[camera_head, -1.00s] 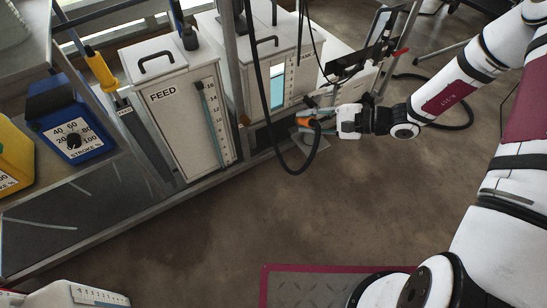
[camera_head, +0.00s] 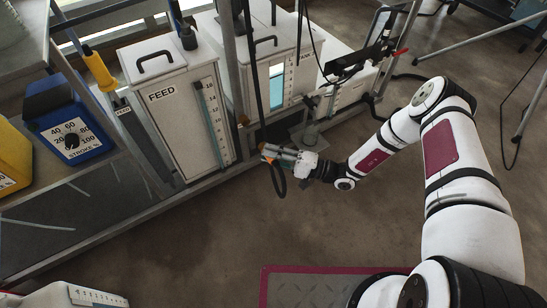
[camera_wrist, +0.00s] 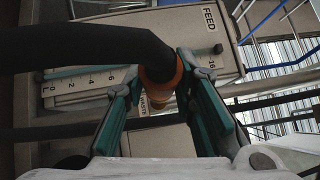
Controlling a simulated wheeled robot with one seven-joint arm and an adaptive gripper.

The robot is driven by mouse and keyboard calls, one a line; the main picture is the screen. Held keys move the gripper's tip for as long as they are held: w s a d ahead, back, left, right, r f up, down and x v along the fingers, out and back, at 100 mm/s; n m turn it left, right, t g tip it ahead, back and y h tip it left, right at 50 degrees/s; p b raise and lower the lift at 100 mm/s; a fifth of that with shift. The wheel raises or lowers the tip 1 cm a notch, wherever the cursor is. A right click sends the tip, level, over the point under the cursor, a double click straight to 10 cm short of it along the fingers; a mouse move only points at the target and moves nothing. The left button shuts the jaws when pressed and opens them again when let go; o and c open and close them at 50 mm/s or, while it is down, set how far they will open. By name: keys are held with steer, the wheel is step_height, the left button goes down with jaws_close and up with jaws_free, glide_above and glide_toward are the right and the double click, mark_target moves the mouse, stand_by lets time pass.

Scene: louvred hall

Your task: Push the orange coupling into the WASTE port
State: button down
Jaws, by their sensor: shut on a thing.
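The orange coupling (camera_wrist: 160,76) is on the end of a thick black hose (camera_wrist: 85,45) and sits between the teal fingers of my gripper (camera_wrist: 163,88) in the wrist view. My gripper (camera_head: 270,153) is shut on it, and in the head view it is in front of the frame, just right of the FEED tank. A small label that seems to read WASTE (camera_wrist: 157,103) shows just beyond the coupling in the wrist view. The port's opening cannot be made out; the hose and coupling hide that area. The hose (camera_head: 277,183) loops below my gripper in the head view.
The white FEED tank (camera_head: 177,110) with a level scale stands left of my gripper; a second white tank (camera_head: 285,65) stands behind. A metal frame rail (camera_head: 215,178) runs along the tanks' base. A blue stroke dial unit (camera_head: 68,125) is further left.

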steer(key=w+a+b, duration=0.3)
steer(key=w+a, duration=0.1)
steer(key=w, duration=0.2)
steer(key=shift+w+a, duration=0.15)
steer(key=shift+w, duration=0.1)
stand_by(1.1)
steer(key=shift+w+a+b, duration=0.55)
steer(key=shift+w+a, duration=0.2)
steer(key=shift+w, duration=0.3)
steer(key=c, duration=1.2)
jaws_free()
steer(key=shift+c, duration=0.2)
steer(key=shift+d, duration=0.1)
